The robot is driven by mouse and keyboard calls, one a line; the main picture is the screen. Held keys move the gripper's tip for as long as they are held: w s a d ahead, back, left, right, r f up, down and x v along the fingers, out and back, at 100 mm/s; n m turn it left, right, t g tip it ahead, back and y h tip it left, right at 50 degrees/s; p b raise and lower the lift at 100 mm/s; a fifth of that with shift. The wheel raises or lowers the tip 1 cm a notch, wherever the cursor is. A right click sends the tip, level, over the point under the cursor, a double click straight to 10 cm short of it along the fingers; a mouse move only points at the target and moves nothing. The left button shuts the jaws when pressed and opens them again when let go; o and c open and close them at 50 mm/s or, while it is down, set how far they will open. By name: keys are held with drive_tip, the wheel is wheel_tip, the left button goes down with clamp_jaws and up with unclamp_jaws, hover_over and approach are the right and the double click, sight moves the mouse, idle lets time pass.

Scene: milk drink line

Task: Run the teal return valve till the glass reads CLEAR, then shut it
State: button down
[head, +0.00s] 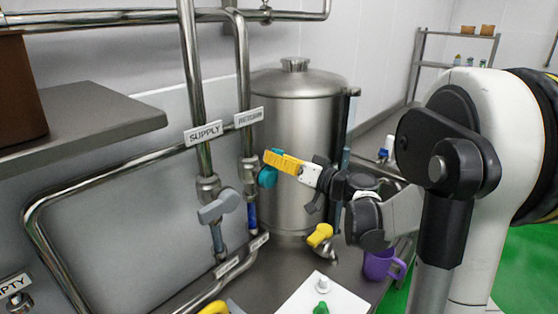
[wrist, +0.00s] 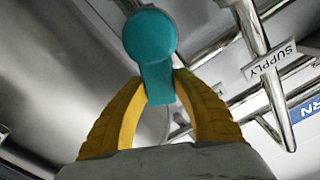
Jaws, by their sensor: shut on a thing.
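The teal return valve handle (head: 268,177) is on the right-hand vertical pipe, below a partly legible sign (head: 248,117) in the head view. My gripper (head: 280,160) reaches it from the right with its yellow fingers. In the wrist view the teal handle (wrist: 150,38) has its narrow end between the two yellow fingertips of my gripper (wrist: 161,85), which are shut on it. A blue section (head: 252,215) shows on the pipe below the valve. I cannot make out any reading on a glass.
A grey-handled valve (head: 217,206) is on the SUPPLY pipe just left. A steel tank (head: 297,110) stands behind my gripper. A yellow tap (head: 319,235), a purple mug (head: 383,264) and a white board (head: 315,298) are below. A grey shelf (head: 85,118) juts in from the left.

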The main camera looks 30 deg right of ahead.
drive_tip(key=n, duration=0.1)
drive_tip(key=a+n, duration=0.1)
drive_tip(key=n, duration=0.1)
drive_tip(key=shift+s+a+r, duration=0.25)
drive_tip(key=shift+r, duration=0.05)
drive_tip(key=shift+s+a+n, duration=0.15)
drive_tip(key=shift+a+n, duration=0.35)
drive_tip(key=shift+n, duration=0.7)
drive_tip(key=c, duration=1)
unclamp_jaws()
drive_tip(key=shift+a, duration=0.1)
drive_tip(key=v, duration=1.2)
